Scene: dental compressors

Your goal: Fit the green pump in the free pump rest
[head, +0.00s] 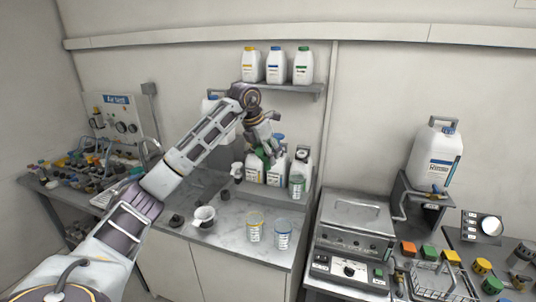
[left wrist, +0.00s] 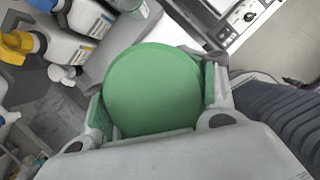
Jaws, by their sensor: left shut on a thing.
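My left gripper (head: 263,146) is shut on a green round-topped thing (left wrist: 153,88), which looks like the green pump. In the left wrist view its broad flat face fills the space between the two finger pads. In the head view the gripper is in front of the white jugs at the back of the middle counter, and only a little green shows at its fingers. I cannot pick out the free pump rest for certain. My right gripper is not in view.
White jugs (head: 276,172) and a green-marked beaker (head: 297,186) stand close to the gripper. Yellow (head: 255,226) and blue (head: 283,234) beakers stand in front. A shelf (head: 280,89) with bottles is above. A steel machine (head: 353,237) and coloured blocks (head: 428,253) are at right.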

